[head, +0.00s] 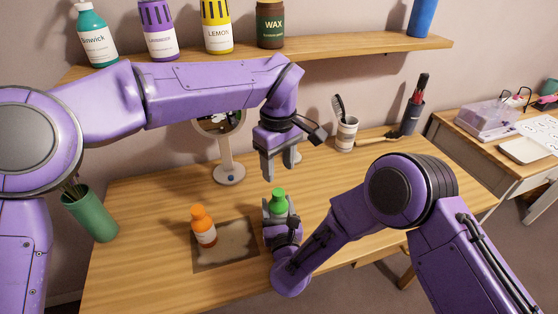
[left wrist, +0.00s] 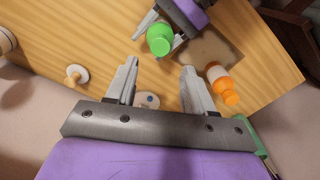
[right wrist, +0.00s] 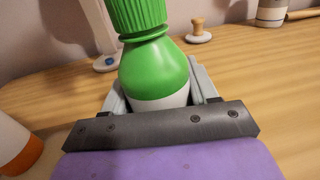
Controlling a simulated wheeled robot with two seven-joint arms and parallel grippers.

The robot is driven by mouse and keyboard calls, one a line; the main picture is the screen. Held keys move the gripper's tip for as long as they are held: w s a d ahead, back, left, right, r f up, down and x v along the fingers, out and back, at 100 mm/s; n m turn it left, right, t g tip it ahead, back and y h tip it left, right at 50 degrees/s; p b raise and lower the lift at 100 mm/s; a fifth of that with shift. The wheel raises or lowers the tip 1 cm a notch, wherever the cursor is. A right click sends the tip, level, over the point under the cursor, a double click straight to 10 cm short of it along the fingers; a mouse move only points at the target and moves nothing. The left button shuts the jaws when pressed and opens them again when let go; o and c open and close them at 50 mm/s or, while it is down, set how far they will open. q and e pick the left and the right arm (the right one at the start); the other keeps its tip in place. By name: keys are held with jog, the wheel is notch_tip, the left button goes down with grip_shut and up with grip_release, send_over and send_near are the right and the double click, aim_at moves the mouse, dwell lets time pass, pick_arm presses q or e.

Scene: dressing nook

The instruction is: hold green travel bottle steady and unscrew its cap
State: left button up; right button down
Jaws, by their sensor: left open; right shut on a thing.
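The green travel bottle (head: 279,208) stands upright in my right gripper (head: 278,212), which is shut around its body. In the right wrist view the bottle (right wrist: 155,75) shows its ribbed green cap (right wrist: 137,14) on top and a white band lower down. My left gripper (head: 281,168) is open and empty, above and slightly behind the bottle, pointing down. In the left wrist view the open jaws of my left gripper (left wrist: 158,85) show with the green cap (left wrist: 160,40) beyond them, not between them.
An orange bottle (head: 203,226) stands on a mat (head: 236,242) left of the green bottle. A round mirror on a stand (head: 228,172) is behind. A cup with brushes (head: 345,133) stands at the back. A shelf (head: 345,46) with bottles runs above. The table right of the mirror is mostly clear.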

aim_at(278, 191)
pick_arm(q)
jog(key=m, duration=0.4)
jog(key=shift+m, duration=0.3)
jog(key=shift+f, duration=0.25)
notch_tip(278, 191, down, 8)
jog(key=shift+r, duration=0.25)
